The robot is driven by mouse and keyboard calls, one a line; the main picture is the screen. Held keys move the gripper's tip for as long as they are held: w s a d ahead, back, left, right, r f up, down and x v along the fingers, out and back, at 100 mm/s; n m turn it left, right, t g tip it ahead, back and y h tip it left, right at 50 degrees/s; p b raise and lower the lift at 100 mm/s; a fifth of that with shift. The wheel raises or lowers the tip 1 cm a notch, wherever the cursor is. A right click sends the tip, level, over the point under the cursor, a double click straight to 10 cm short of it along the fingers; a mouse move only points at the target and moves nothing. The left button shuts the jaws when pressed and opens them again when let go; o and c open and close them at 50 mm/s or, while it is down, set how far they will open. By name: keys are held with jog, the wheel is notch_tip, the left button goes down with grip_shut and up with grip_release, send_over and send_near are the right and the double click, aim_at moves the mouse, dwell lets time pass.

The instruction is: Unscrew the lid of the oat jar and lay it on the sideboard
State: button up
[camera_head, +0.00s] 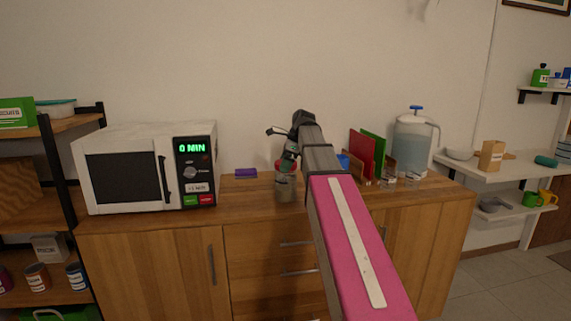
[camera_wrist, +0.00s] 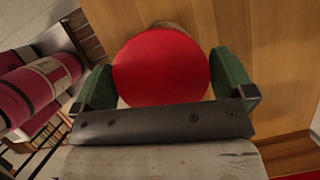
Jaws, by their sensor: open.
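The oat jar (camera_head: 285,186) stands on the wooden sideboard (camera_head: 250,205), right of the microwave. Its red lid (camera_wrist: 160,66) fills the middle of the wrist view, seen from above. In the head view my gripper (camera_head: 288,165) is over the top of the jar and partly hides the lid. My gripper (camera_wrist: 164,82) is open, with one green finger on each side of the red lid. The fingers are close to the lid's rim; I cannot tell whether they touch it. The lid sits on the jar, whose body is mostly hidden beneath it in the wrist view.
A white microwave (camera_head: 125,168) stands left of the jar, with a purple block (camera_head: 246,172) between them. Red and green boards (camera_head: 361,155), small glass jars (camera_head: 412,181) and a water pitcher (camera_head: 411,143) stand to the right. Bare sideboard top lies around the purple block.

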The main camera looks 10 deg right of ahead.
jog(key=m, duration=0.2)
jog(key=m+t, duration=0.1)
jog(key=m, duration=0.1)
jog(key=shift+t+h, duration=0.3)
jog(key=m, duration=0.2)
jog(key=shift+m+t+h, duration=0.4)
jog(key=m+h, duration=0.1)
jog(key=m, duration=0.2)
jog(key=m+t+h, duration=0.1)
jog(key=m, duration=0.2)
jog(key=shift+w, duration=0.1)
jog(key=c, duration=0.6)
jog(key=shift+d, duration=0.1)
